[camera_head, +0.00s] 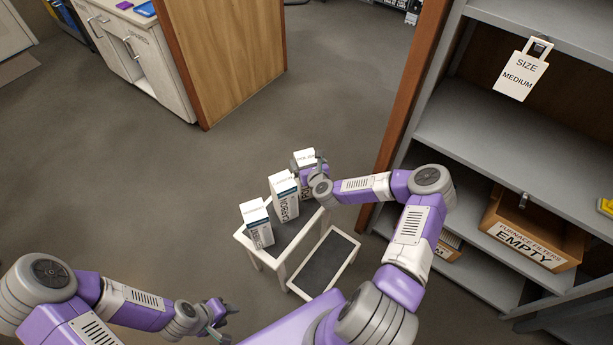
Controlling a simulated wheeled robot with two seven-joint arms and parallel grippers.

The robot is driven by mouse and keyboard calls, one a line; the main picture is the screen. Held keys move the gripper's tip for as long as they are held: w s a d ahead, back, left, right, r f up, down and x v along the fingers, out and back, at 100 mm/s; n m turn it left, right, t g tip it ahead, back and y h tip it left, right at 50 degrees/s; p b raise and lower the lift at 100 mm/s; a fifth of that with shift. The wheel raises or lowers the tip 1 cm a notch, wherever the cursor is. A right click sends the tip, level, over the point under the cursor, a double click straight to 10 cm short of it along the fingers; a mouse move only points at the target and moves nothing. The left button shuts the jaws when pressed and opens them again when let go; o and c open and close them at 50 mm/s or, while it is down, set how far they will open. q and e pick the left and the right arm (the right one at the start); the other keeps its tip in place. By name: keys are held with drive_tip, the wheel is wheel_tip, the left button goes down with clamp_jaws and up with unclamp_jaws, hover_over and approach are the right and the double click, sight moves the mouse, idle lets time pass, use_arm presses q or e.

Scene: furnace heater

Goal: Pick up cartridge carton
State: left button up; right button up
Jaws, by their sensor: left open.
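Several white cartons with printed labels stand upright in a row on a small white stand with a dark top (286,262). The nearest carton (257,226) is at the left, another carton (284,196) is in the middle, and a third carton (304,156) is at the far right end. Which one is the cartridge carton, I cannot read surely. My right gripper (318,164) is at the far carton and hides part of it; whether its fingers are closed on it is unclear. My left gripper (229,308) is open and empty, low and left of the stand.
A lower step (326,264) juts from the stand. At the right, a grey shelf unit (470,135) holds a box marked "FURNACE FILTERS EMPTY" (540,222) and a hanging "SIZE MEDIUM" tag (522,75). A wooden panel (228,55) stands behind. The floor left of the stand is clear.

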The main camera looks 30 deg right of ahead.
drive_tip(key=c, duration=1.4)
